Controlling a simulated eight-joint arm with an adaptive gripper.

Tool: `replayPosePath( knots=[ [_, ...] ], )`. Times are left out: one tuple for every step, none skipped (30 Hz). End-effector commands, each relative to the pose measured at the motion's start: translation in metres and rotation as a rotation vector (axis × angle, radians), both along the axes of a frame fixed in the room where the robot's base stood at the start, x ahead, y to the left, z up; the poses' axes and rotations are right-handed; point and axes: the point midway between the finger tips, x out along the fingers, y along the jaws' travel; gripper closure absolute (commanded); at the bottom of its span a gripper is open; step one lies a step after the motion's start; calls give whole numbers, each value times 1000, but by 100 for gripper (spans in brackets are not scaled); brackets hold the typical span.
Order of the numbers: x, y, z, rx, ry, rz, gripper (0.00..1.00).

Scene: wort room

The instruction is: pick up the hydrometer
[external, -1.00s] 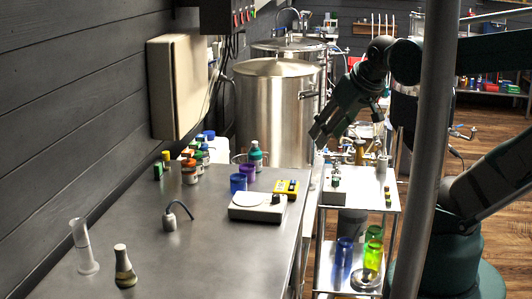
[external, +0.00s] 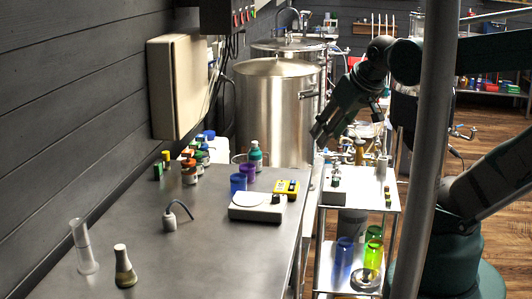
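I cannot pick out the hydrometer for certain. A clear graduated cylinder (external: 83,247) stands upright at the near left of the steel bench (external: 200,262); whether a thin hydrometer is inside it is too small to tell. My gripper (external: 346,124) points down and to the left, in the air by the large steel kettle and above the far end of the white-topped cart (external: 360,200). Its fingers look spread apart, with nothing visible between them. It is well away from the cylinder.
A bent-neck device (external: 177,216), a scale (external: 258,207), blue and purple cups and several bottles are farther along the bench. A steel kettle (external: 277,115) stands behind. A grey post (external: 428,150) crosses before my arm.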

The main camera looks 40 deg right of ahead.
Motion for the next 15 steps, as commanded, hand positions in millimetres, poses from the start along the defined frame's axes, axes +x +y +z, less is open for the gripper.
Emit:
replayPosePath(
  knots=[
    [0, 0, 0, 0, 0, 0, 74],
    [0, 0, 0, 0, 0, 0, 75],
    [0, 0, 0, 0, 0, 0, 75],
    [0, 0, 0, 0, 0, 0, 75],
    [0, 0, 0, 0, 0, 0, 75],
    [0, 0, 0, 0, 0, 0, 75],
    [0, 0, 0, 0, 0, 0, 75],
    [0, 0, 0, 0, 0, 0, 75],
    [0, 0, 0, 0, 0, 0, 75],
    [0, 0, 0, 0, 0, 0, 75],
    [0, 0, 0, 0, 0, 0, 75],
    [0, 0, 1, 0, 0, 0, 75],
    [0, 0, 2, 0, 0, 0, 75],
    [0, 0, 3, 0, 0, 0, 75],
    [0, 0, 5, 0, 0, 0, 75]
  ],
)
